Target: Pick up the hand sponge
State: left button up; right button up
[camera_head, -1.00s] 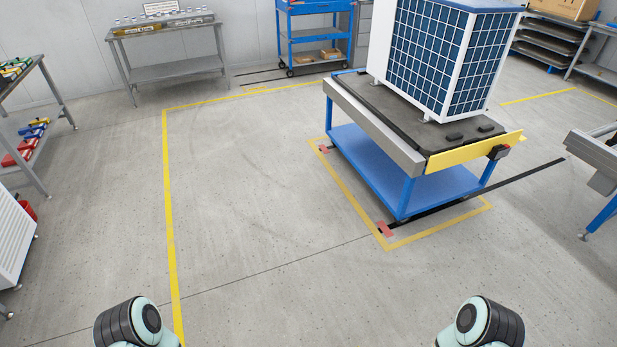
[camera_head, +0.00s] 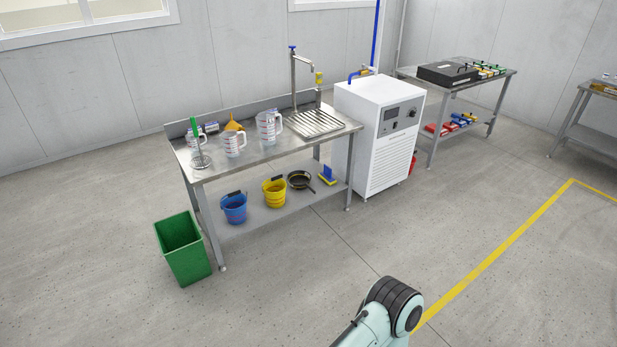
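A small blue and yellow item (camera_head: 327,175) rests on the right end of the lower shelf of the steel sink bench. It may be the hand sponge, but it is too small to be sure. A joint of one of my arms shows at the bottom of the head view, far from the bench. Neither gripper is in view.
The steel bench (camera_head: 262,152) carries measuring jugs (camera_head: 268,127) and a tap. Its lower shelf holds a blue bucket (camera_head: 234,208), a yellow bucket (camera_head: 274,192) and a black pan (camera_head: 300,180). A green bin (camera_head: 183,250) and a white cabinet (camera_head: 385,140) flank it. The floor in front is clear.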

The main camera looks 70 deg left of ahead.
aim_at(326, 176)
jog(key=u, duration=2.3)
jog(key=z, duration=4.2)
jog(key=k+j+z, duration=0.15)
jog(key=k, duration=0.25)
jog(key=k+j+z, duration=0.2)
jog(key=k, duration=0.25)
jog(key=k+j, duration=0.2)
jog(key=k, duration=0.2)
jog(key=k+j, duration=0.2)
jog(key=k, duration=0.2)
